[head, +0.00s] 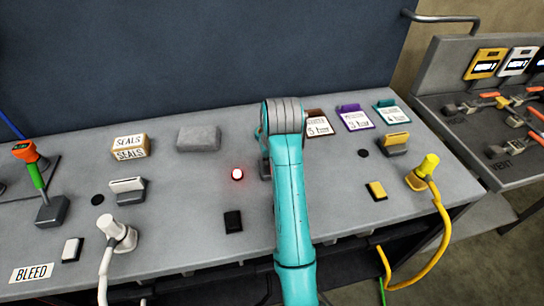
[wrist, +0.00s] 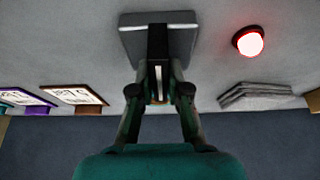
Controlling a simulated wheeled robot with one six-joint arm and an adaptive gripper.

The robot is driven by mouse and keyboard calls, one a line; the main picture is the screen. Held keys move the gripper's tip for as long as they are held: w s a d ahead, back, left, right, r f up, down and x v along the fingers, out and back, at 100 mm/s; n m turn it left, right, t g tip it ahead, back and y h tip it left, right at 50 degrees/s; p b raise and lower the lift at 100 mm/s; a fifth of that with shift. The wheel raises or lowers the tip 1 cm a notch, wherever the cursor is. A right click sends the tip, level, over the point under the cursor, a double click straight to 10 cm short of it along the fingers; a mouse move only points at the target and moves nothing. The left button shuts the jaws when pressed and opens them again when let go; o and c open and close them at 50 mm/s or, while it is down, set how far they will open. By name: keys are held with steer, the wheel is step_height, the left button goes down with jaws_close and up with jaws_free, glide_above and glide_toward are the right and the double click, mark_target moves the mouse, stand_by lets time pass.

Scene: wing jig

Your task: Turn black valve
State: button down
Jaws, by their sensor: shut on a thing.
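The black valve (wrist: 158,42) shows in the wrist view as a dark upright bar on a grey base block (wrist: 188,42). My gripper (wrist: 159,84) is shut on the valve's bar, one finger on each side of it. In the head view my turquoise arm hides my gripper and nearly all of the valve. Only a small dark grey part beside the arm shows there. The valve's exact angle is hard to tell.
A lit red lamp (head: 237,174) is left of my arm, with a grey block (head: 199,138) behind it. A black switch (head: 233,222) lies nearer the front. A white valve (head: 127,186) is at left and a yellow valve (head: 395,143) at right. Label cards (head: 317,123) stand behind.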

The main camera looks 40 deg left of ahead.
stand_by(0.5)
steer(key=c, duration=1.1)
jaws_free()
steer(key=shift+c, duration=0.2)
